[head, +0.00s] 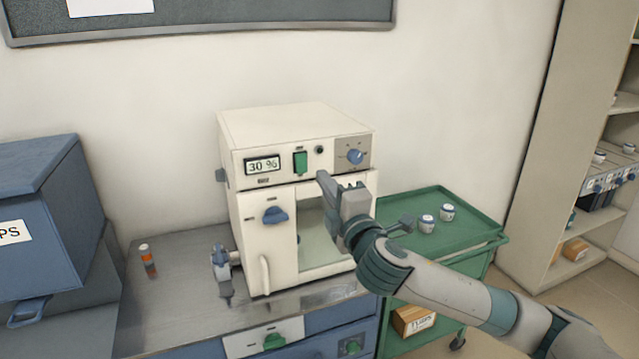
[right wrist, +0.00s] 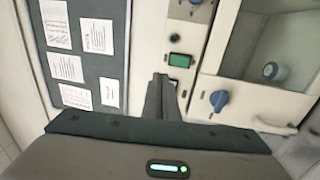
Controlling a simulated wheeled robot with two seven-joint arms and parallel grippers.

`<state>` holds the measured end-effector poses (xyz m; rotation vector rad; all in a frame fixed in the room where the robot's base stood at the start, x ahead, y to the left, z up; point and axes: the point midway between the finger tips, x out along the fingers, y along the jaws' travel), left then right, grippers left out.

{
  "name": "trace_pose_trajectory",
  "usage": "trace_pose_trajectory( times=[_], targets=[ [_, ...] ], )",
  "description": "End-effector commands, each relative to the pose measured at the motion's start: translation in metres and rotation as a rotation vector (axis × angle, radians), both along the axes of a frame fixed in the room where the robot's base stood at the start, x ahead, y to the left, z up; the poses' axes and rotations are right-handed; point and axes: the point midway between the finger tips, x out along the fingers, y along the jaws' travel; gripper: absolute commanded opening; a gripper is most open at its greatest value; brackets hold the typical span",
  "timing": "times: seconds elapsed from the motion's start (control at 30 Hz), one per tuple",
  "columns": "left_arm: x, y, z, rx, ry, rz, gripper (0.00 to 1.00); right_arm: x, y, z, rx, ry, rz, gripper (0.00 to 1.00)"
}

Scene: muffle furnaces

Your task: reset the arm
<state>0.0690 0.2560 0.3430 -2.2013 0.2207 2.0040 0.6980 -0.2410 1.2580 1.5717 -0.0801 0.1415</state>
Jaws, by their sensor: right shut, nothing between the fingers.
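My right arm comes in from the lower right in the head view. Its gripper (head: 328,188) is in front of the white furnace (head: 295,128), just below its control panel. The gripper is shut and empty. In the right wrist view its closed fingers (right wrist: 160,92) point towards the furnace front, left of the green switch (right wrist: 182,60) and the blue knob (right wrist: 219,98). I cannot tell whether the fingers touch the furnace. The display (head: 262,165) reads 30 %. The gripper and arm hide part of the furnace window (head: 317,245). My left gripper is not in view.
The furnace stands on a grey bench (head: 175,290) with a small orange bottle (head: 149,262) and a blue-grey item (head: 222,265). A green cart (head: 440,200) with two small jars stands at right. A blue cabinet (head: 45,220) is at left. Shelves (head: 600,165) are far right.

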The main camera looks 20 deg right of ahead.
Motion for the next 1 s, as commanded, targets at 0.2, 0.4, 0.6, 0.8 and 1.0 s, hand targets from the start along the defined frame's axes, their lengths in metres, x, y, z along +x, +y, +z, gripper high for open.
trace_pose_trajectory(
  times=[0.2,0.4,0.6,0.8,1.0],
  targets=[
    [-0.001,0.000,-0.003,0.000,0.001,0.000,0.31,-0.009,0.000,0.001,-0.001,0.001,0.001,0.00],
    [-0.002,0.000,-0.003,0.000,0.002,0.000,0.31,-0.009,0.000,0.001,-0.001,0.001,0.001,0.00],
    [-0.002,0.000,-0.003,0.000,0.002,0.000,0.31,-0.009,0.000,0.001,-0.001,0.001,0.001,0.00],
    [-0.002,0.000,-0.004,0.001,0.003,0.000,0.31,-0.002,-0.002,-0.013,0.014,0.025,-0.003,0.00],
    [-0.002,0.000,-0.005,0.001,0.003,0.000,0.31,0.025,-0.011,-0.075,0.077,0.124,-0.024,0.00]
  ],
)
